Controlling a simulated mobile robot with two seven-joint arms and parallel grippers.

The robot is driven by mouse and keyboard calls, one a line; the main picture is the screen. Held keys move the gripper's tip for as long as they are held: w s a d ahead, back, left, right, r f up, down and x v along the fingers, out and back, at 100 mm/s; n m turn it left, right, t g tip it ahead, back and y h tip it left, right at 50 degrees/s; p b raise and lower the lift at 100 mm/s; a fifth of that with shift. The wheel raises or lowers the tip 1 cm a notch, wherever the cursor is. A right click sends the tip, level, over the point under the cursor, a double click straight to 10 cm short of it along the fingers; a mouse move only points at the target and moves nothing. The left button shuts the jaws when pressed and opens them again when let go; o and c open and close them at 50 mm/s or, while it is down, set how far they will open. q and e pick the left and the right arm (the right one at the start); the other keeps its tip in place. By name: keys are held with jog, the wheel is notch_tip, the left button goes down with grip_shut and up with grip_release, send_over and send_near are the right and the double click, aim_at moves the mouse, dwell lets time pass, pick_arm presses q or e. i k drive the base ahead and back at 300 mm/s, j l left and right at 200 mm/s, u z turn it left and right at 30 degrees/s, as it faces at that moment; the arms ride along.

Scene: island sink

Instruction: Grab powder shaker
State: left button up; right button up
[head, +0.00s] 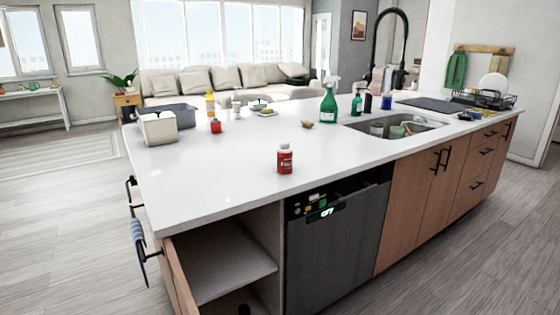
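A small red bottle with a white cap, which looks like the powder shaker (285,159), stands upright on the white island countertop (225,175). It is near the front edge, above the dishwasher, with clear counter around it. Its label is too small to read. A smaller red container (215,126) stands farther back on the counter, to the left. Neither of my grippers shows in the head view.
A sink (425,124) holding dishes, a black faucet (374,45) and a green spray bottle (328,105) are at the right. A white box (158,129) and grey bin (176,115) stand at the left. An open cabinet (225,260) is below, left of the dishwasher (335,250).

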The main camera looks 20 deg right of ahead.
aim_at(285, 162)
jog(key=l+u, duration=0.5)
jog(key=l, duration=0.2)
jog(key=l+u, duration=0.5)
jog(key=l, duration=0.25)
jog(key=l+u, duration=0.3)
jog(key=l, duration=1.2)
jog(key=z, duration=0.05)
